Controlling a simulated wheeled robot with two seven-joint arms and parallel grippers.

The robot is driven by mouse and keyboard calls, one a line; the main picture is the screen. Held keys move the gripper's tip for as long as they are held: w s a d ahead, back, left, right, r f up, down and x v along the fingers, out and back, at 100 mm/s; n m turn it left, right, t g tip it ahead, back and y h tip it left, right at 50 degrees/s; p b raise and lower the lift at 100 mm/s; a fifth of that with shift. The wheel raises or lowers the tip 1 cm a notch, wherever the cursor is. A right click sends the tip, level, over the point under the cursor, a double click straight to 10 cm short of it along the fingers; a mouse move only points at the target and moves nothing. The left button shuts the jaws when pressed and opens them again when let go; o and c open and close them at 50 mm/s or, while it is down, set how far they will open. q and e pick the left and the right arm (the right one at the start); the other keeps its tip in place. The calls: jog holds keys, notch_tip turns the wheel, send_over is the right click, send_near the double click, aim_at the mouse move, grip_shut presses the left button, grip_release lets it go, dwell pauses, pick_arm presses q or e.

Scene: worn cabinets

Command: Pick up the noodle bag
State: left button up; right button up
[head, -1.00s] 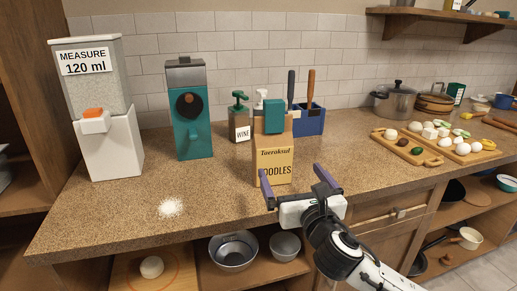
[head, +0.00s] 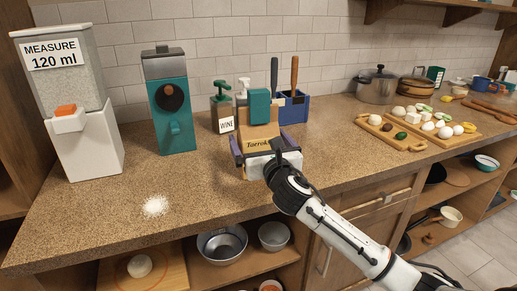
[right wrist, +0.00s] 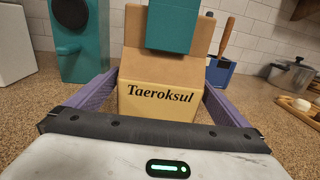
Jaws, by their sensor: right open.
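The noodle bag (head: 259,142) stands upright on the counter, a tan and yellow pack with a teal clip (head: 259,106) on its top. In the right wrist view the bag (right wrist: 157,101) faces me and shows the word "Taeroksul". My right gripper (head: 256,143) is open, with one purple finger on each side of the bag's front. In the right wrist view the gripper (right wrist: 155,98) has its fingers beside the bag, and whether they touch it I cannot tell. The gripper hides the bag's lower part in the head view. My left gripper is not in view.
A teal grinder (head: 170,105) and a white dispenser (head: 85,140) stand to the left. A wine bottle (head: 222,112) and a blue utensil holder (head: 294,107) stand behind the bag. Food boards (head: 396,140) lie to the right. The left front counter is clear apart from white powder (head: 155,206).

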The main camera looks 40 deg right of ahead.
jog(key=shift+w, duration=0.15)
jog(key=c, duration=1)
jog(key=shift+r, duration=0.15)
jog(key=shift+c, duration=1)
